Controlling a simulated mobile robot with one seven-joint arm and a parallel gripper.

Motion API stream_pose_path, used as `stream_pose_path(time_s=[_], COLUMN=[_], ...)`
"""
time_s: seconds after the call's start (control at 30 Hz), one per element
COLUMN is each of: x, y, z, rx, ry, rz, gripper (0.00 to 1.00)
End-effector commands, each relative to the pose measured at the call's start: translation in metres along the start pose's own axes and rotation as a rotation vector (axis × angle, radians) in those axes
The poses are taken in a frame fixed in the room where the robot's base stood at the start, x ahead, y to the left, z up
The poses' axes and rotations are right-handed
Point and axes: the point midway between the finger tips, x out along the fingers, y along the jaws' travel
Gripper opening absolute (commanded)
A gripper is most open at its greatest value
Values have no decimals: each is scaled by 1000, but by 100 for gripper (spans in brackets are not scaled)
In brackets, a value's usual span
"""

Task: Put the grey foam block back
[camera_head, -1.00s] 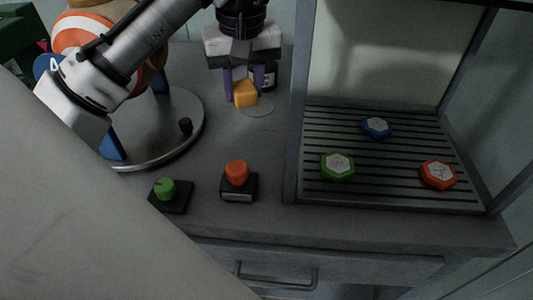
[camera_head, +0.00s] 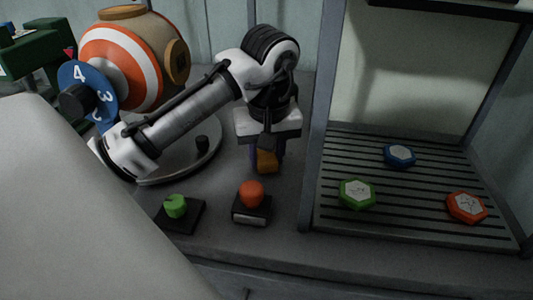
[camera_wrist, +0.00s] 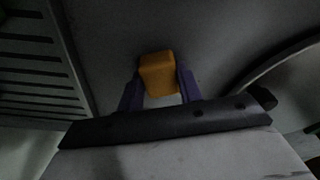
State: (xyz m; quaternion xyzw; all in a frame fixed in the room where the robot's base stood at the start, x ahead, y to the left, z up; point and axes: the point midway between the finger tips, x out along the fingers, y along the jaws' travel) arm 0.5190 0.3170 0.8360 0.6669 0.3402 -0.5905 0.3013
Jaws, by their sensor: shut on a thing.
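My gripper (camera_head: 266,157) has purple fingers and is shut on a yellow-orange block (camera_head: 266,162). In the wrist view the block (camera_wrist: 158,73) sits between the two fingertips. I cannot tell the block's height over the counter. No grey foam block is recognisable in either view.
An orange button (camera_head: 251,193) and a green knob (camera_head: 176,206) stand on the counter's front. Green (camera_head: 357,194), blue (camera_head: 400,156) and orange (camera_head: 466,207) hexagonal pieces lie on the slatted bed.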

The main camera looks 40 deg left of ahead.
Motion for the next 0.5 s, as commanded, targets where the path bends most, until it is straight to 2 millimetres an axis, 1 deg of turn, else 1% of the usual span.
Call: stream_pose_path(time_s=[0.23, 0.27, 0.3, 0.4, 0.5], x=[3, 2, 2, 2, 2], y=[0, 0, 0, 0, 0], z=[1, 0, 0, 0, 0], rx=[1, 1, 1, 0, 0], ry=[-1, 0, 0, 0, 0], rz=[1, 0, 0, 0, 0], gripper=[17, 39, 45, 57, 57])
